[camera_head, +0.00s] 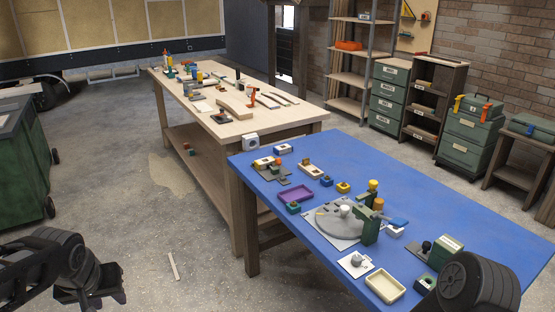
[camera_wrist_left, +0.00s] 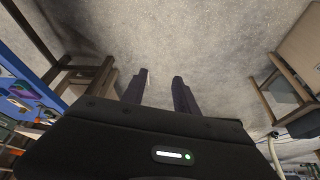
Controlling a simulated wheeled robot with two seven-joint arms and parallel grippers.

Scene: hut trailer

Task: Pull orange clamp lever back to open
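A small orange part (camera_head: 279,161), which looks like a clamp lever, stands on a dark flat fixture (camera_head: 272,172) at the far left corner of the blue table (camera_head: 430,190). It is too small to tell its exact angle. Another upright orange piece (camera_head: 252,97) shows on the wooden bench. My left gripper (camera_head: 94,298) hangs over the floor at the bottom left, far from both tables. In the left wrist view its two fingers (camera_wrist_left: 158,88) are apart with nothing between them. My right gripper is not in view; only part of my right arm shows at the bottom right.
The blue table also holds a purple tray (camera_head: 295,200), a round grey plate with a green press (camera_head: 369,222) and a cream tray (camera_head: 385,287). A wooden bench (camera_head: 285,130) adjoins it behind. A green bin (camera_head: 22,165) stands left. The floor between is mostly clear.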

